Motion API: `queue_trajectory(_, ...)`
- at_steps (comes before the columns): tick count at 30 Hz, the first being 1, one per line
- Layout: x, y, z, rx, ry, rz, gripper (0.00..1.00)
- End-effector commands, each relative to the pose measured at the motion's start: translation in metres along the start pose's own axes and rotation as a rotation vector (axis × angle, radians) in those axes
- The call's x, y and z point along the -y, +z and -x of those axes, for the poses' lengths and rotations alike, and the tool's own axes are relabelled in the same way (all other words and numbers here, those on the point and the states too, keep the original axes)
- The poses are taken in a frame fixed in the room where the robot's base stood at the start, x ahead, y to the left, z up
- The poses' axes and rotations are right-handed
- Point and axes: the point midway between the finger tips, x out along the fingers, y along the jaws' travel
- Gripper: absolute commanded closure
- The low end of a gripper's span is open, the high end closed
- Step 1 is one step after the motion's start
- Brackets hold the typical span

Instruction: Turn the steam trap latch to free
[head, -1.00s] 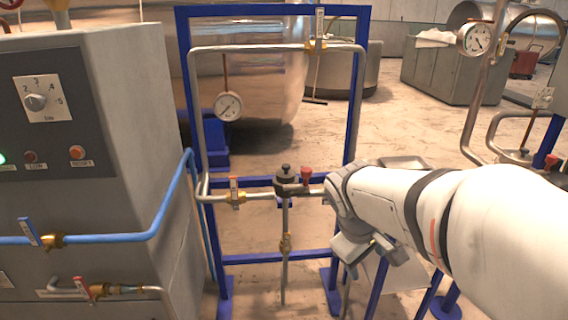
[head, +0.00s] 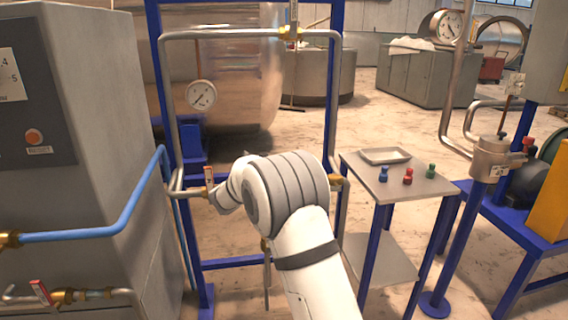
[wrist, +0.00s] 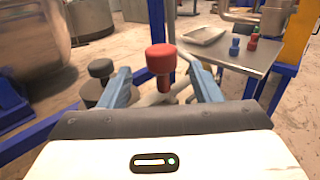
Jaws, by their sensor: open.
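A red-capped knob (wrist: 160,58) on a short red stem, likely the latch of the steam trap, stands upright in the wrist view. A dark round knob (wrist: 101,68) on a grey body, part of the trap, is to its left, outside my left finger. My gripper (wrist: 160,72) is open, with its blue-grey fingers on either side of the red knob; it appears between them, and I cannot tell whether either finger touches it. In the head view my arm hides the trap and the gripper; only the pipe below (head: 267,272) shows.
A blue frame (head: 158,90) with pipes and a gauge (head: 201,95) surrounds the spot. A red-handled valve (head: 209,178) is close left of my wrist. A small table (head: 425,187) with a tray (head: 385,155) and coloured pieces stands right. A grey cabinet (head: 110,200) stands left.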

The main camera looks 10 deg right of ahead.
Motion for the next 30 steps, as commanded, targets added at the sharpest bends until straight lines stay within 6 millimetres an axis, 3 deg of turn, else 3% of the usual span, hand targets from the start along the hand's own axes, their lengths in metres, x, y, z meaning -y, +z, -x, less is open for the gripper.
queue_trajectory(13,0.001,0.001,-0.065,-0.001,-0.002,-0.002,0.42)
queue_trajectory(25,0.001,0.001,-0.073,-0.001,-0.001,-0.002,0.43)
queue_trajectory(30,0.001,0.001,-0.072,-0.001,-0.001,-0.003,0.57)
